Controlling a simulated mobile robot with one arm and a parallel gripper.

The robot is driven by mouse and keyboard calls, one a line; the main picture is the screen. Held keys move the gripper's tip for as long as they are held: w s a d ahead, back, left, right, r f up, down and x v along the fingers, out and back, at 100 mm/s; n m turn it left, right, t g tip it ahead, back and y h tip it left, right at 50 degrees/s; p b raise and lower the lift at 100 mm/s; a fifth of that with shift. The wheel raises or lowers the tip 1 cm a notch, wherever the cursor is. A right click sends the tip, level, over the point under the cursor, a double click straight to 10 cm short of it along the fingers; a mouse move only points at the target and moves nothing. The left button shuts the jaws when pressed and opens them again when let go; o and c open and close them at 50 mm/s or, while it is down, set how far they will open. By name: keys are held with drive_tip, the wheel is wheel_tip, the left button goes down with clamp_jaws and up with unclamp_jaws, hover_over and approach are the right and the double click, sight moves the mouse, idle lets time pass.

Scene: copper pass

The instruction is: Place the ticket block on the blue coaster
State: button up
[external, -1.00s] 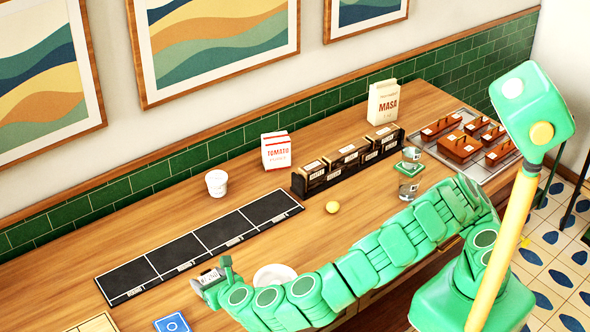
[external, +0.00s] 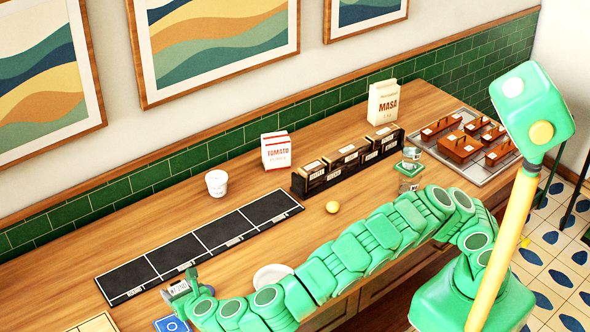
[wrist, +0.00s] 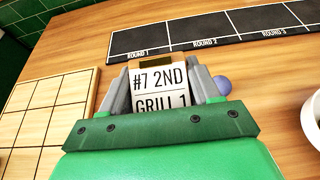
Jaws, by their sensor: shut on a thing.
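The ticket block (wrist: 160,88) is a small block with a white face reading "#7 2ND GRILL 1" and a tan top edge. My gripper (external: 180,287) is shut on it, with one finger on each side in the wrist view (wrist: 163,84). The blue coaster (external: 170,324) lies at the bottom edge of the external view, with a white ring mark on it. My gripper and the block appear just above and beyond it in that view; the height gap cannot be told. The coaster does not show in the wrist view.
A black mat with marked rounds (external: 200,243) lies behind my gripper. A light wooden grid board (wrist: 45,110) is to the left. A small purple ball (wrist: 222,85) and a white bowl (external: 272,275) are to the right. A yellow ball (external: 333,207) lies farther back.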

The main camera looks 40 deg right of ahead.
hover_over(168, 321)
drive_tip(key=d, duration=0.1)
drive_tip(key=shift+s+d+f, duration=0.1)
drive_tip(key=shift+s+f, duration=0.15)
drive_tip(key=shift+f, duration=0.85)
drive_tip(key=shift+s+f, duration=0.2)
drive_tip(key=shift+f, duration=0.9)
drive_tip(key=shift+w+a+f, duration=0.15)
drive_tip(key=shift+a+f, duration=0.1)
drive_tip(key=shift+a, duration=0.05)
drive_tip(key=shift+w+f, duration=0.1)
drive_tip(key=shift+f, duration=0.05)
drive_tip(key=shift+a, duration=0.1)
drive_tip(key=shift+w+a+f, duration=0.2)
drive_tip(key=shift+f, duration=1.65)
drive_tip(key=shift+f, duration=0.2)
drive_tip(key=o, duration=1.1)
drive_tip(key=shift+r, duration=0.1)
